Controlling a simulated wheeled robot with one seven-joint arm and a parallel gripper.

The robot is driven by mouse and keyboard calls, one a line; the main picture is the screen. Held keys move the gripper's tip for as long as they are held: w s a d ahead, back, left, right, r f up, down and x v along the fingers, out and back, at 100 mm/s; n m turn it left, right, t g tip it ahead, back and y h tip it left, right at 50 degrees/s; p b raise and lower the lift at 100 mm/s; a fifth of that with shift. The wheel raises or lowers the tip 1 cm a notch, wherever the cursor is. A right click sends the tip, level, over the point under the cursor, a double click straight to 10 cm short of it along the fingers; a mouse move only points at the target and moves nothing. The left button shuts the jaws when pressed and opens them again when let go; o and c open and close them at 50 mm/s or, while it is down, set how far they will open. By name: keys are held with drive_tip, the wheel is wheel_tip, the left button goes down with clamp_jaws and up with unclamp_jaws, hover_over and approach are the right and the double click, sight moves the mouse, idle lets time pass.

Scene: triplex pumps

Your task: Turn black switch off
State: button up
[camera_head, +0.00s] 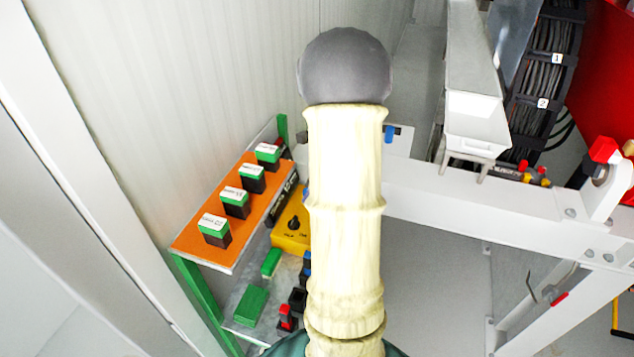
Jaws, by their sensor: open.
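A black rotary switch (294,222) sits on the face of a yellow box (287,241), just left of my cream arm. Small dark lettering shows below the switch, too small to read. The switch's handle seems to point up, but its exact setting is hard to tell. The right part of the yellow box is hidden behind my arm. My gripper is not visible; only my arm's cream links and a rounded grey part show in the middle of the view.
An orange shelf (193,240) with several green-and-black labelled blocks stands above and left of the box. A lower grey shelf holds green blocks (251,306) and a red-and-black part (286,318). A white beam (480,205) runs to the right. A corrugated wall closes the left.

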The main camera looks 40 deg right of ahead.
drive_tip(key=v, duration=0.3)
drive_tip(key=shift+f, duration=0.1)
idle(0.5)
